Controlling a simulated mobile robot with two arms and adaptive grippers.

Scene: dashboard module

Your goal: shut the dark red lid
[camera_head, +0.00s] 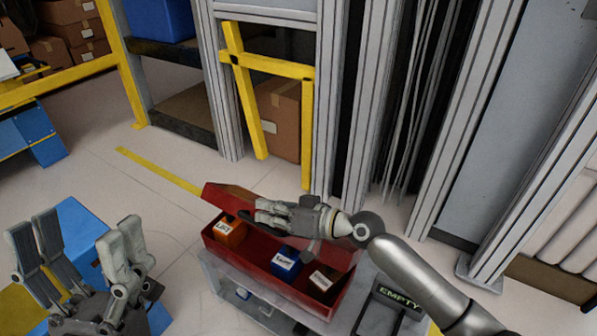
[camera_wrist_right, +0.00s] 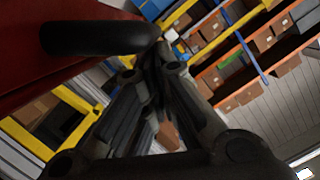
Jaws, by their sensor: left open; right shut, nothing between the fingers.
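The dark red lid (camera_head: 222,194) stands raised along the far side of an open red box (camera_head: 262,268). Much of the lid is hidden behind my right gripper and arm. My right gripper (camera_head: 262,212) is shut and empty, over the box in front of the lid. I cannot tell whether it touches the lid. In the right wrist view, a dark red surface (camera_wrist_right: 45,80) with a black bar-like handle (camera_wrist_right: 90,38) is close beside the shut fingers (camera_wrist_right: 158,60). My left gripper (camera_head: 84,235) is open and empty at the lower left, away from the box.
The box holds an orange block (camera_head: 231,232), a blue block (camera_head: 286,262) and a brown block (camera_head: 322,281), each with a white label. It sits on a grey stand (camera_head: 238,290). An "EMPTY" sign (camera_head: 400,297) is to its right. A yellow frame (camera_head: 255,110) stands behind.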

